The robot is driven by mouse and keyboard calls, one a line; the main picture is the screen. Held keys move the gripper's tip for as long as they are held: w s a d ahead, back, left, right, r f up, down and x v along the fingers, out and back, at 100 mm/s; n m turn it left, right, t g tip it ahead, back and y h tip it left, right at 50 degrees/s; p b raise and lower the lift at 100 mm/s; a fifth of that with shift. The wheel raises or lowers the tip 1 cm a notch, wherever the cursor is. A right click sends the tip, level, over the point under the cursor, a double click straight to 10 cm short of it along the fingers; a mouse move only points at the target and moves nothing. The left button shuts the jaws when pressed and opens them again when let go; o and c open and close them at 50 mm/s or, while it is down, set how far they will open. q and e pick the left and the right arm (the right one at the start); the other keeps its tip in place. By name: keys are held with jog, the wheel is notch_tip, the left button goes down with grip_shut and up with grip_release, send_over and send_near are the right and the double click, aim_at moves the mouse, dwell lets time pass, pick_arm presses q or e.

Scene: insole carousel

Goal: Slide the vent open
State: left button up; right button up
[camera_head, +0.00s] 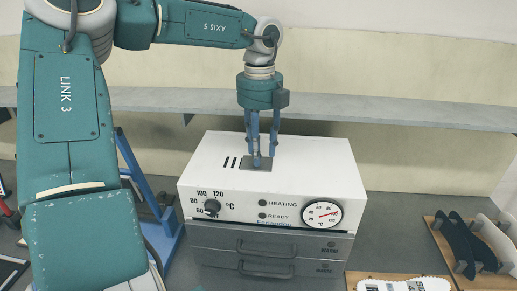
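The vent is on top of the white oven (315,165). Several dark slots (230,162) show there, with a grey slide plate (262,167) just to their right. My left gripper (262,154) points straight down at this plate, its blue fingers at or just above it. A small knob seems to stand between or behind the fingertips, mostly hidden. I cannot tell whether the fingers close on it. My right gripper is not in view.
The oven front has a temperature knob (212,207), a dial gauge (322,214) and grey drawers (265,268) below. A grey shelf (400,109) runs behind the oven. A wooden rack (440,238) with dark and white insoles stands at the right. A blue frame (133,165) is at the left.

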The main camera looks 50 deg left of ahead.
pick_arm(q)
jog(key=shift+a+r, duration=0.15)
jog(key=shift+r, duration=0.1)
notch_tip(320, 180, up, 12)
jog(key=shift+f, duration=0.25)
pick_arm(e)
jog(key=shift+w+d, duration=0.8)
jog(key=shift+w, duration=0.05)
pick_arm(q)
jog(key=shift+d, duration=0.2)
